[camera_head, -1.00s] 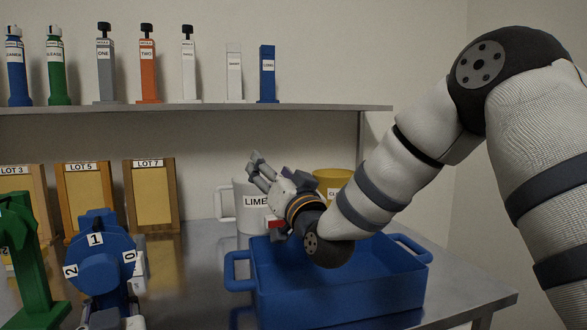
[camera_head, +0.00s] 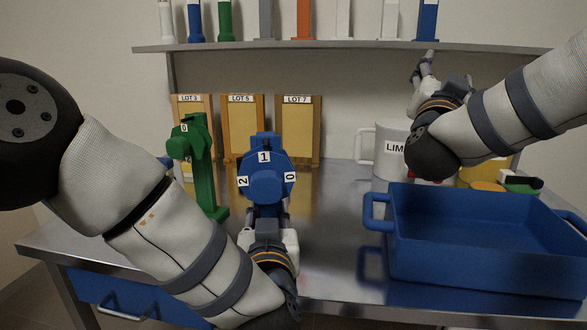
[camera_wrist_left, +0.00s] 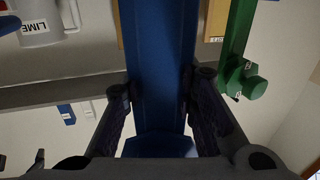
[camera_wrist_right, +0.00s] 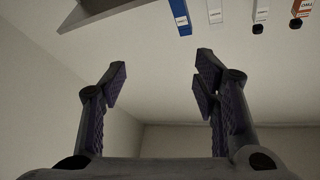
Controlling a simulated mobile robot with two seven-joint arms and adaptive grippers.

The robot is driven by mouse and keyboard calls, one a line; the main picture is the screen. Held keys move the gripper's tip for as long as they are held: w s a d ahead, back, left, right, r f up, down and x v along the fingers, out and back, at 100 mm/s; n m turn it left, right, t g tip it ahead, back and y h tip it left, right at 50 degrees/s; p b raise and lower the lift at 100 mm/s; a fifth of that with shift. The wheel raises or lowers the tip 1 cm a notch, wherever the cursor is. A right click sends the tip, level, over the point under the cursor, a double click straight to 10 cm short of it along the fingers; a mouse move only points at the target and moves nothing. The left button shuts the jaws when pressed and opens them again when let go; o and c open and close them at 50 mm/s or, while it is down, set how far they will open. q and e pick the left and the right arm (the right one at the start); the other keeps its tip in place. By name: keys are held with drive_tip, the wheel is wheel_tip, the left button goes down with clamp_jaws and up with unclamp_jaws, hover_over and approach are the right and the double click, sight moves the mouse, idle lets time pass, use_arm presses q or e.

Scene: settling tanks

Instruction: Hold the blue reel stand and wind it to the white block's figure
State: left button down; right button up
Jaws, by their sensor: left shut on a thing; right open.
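The blue reel stand (camera_head: 266,187) stands upright on the bench, its round head showing 2 at the left, 1 at the top and 0 at the right. My left gripper (camera_head: 268,222) is shut on its post, low on the near side. In the left wrist view the blue post (camera_wrist_left: 160,60) lies between the fingers. My right gripper (camera_head: 424,66) is open and empty, raised above the mug; the right wrist view (camera_wrist_right: 158,78) shows nothing between its fingers. White blocks (camera_head: 343,18) (camera_head: 390,18) stand on the shelf; their tops and any figures are cut off.
A green stand (camera_head: 200,165) marked 0 is left of the reel stand. Framed boards (camera_head: 300,130) stand behind. A blue tray (camera_head: 480,262), a white LIME mug (camera_head: 388,165) and a yellow container are at right. Coloured blocks fill the shelf (camera_head: 300,46).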

drive_tip(key=a+r+m+g+h, duration=0.2)
drive_tip(key=a+g, duration=0.1)
drive_tip(key=g, duration=0.1)
drive_tip(key=n+g+y, duration=1)
drive_tip(key=n+y, duration=0.3)
approach(263, 177)
drive_tip(key=x, duration=1)
drive_tip(key=shift+f, duration=0.3)
drive_tip(key=shift+w+f, duration=0.15)
drive_tip(key=shift+f, duration=0.05)
drive_tip(key=shift+c, duration=0.5)
drive_tip(key=shift+y, duration=0.3)
drive_tip(key=c, duration=1)
